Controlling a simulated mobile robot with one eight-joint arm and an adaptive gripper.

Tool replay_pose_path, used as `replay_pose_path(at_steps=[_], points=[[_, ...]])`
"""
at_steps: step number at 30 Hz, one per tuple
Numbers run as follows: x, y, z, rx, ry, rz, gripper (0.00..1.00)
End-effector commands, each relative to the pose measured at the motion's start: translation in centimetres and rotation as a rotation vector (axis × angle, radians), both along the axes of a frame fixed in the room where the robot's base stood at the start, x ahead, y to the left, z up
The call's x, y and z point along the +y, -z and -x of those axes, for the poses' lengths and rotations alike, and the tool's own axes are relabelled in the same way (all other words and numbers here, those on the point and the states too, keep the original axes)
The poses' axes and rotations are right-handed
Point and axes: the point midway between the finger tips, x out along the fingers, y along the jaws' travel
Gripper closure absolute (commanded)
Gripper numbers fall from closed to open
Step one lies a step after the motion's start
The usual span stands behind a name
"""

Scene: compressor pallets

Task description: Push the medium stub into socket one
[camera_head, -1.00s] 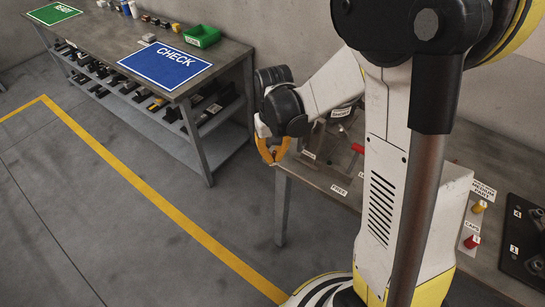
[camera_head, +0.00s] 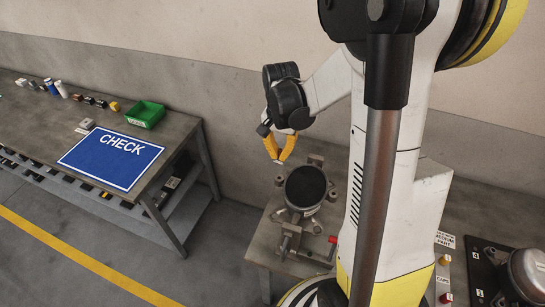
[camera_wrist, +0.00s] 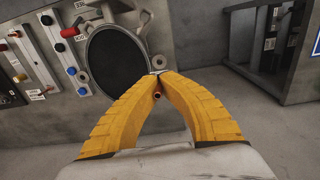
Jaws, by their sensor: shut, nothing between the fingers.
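My gripper (camera_head: 279,160) is shut and empty. Its yellow fingertips meet in the wrist view (camera_wrist: 160,73) beside a black-topped round compressor. In the head view the compressor (camera_head: 306,187) stands in a metal fixture on the table, below and right of my fingertips. Its black top (camera_wrist: 116,62) fills the upper middle of the wrist view. A small copper-coloured round end (camera_wrist: 156,96) shows between my fingers; I cannot tell whether it is a stub. The medium stub and socket one cannot be made out for certain.
A red-tipped handle (camera_head: 332,239) sticks out of the fixture. Strips with red and blue knobs (camera_wrist: 71,70) lie left of the compressor in the wrist view. A bench with a blue CHECK mat (camera_head: 110,158) and green bin (camera_head: 145,113) stands left. Open floor separates the tables.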

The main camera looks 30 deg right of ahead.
Motion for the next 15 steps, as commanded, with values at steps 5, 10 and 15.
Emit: replay_pose_path(at_steps=[5, 10, 15], points=[[0.03, 0.19, -0.02, 0.0, -0.002, 0.0, 1.0], [0.09, -0.03, -0.1, 0.022, -0.009, 0.017, 1.0], [0.06, 0.28, -0.1, 0.061, -0.016, 0.046, 1.0]])
